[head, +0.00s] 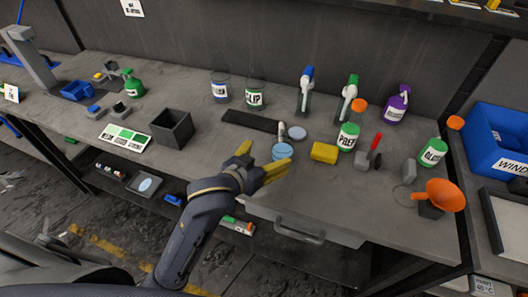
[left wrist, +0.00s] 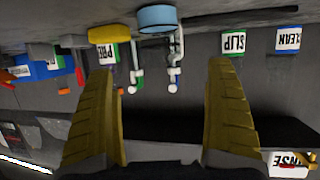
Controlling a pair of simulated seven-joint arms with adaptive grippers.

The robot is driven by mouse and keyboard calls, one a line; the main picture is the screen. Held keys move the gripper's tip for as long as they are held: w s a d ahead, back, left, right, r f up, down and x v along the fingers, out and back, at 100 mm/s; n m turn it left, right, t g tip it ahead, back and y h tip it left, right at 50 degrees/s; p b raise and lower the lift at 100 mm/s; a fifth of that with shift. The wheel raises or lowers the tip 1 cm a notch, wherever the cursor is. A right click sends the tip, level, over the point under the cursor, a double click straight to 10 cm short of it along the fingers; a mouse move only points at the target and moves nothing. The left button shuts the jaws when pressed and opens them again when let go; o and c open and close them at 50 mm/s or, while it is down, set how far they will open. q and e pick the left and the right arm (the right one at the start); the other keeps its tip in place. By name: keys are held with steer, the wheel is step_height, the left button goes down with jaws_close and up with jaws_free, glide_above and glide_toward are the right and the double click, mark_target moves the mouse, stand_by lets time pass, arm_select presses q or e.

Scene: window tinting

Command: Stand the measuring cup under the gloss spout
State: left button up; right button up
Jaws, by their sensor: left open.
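A light blue round cup (head: 282,152), which looks like the measuring cup, stands on the bench just beyond my left gripper (head: 262,163). It also shows in the left wrist view (left wrist: 157,19), above and between the fingertips and apart from them. My left gripper is open and empty, its yellow fingers spread. A blue-topped spout (head: 306,88) and a green-topped spout (head: 349,97) stand at the back of the bench; I cannot read which is gloss. My right gripper is not in view.
A yellow sponge-like block (head: 324,152) and the PREP bottle (head: 348,138) stand right of the cup. A small upright cylinder (head: 281,131) and a pale disc (head: 297,133) are behind it. An orange funnel (head: 445,194) is far right.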

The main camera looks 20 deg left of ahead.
arm_select(q)
steer(key=shift+s+r, duration=0.15)
steer(key=shift+s, duration=0.1)
stand_by(0.3)
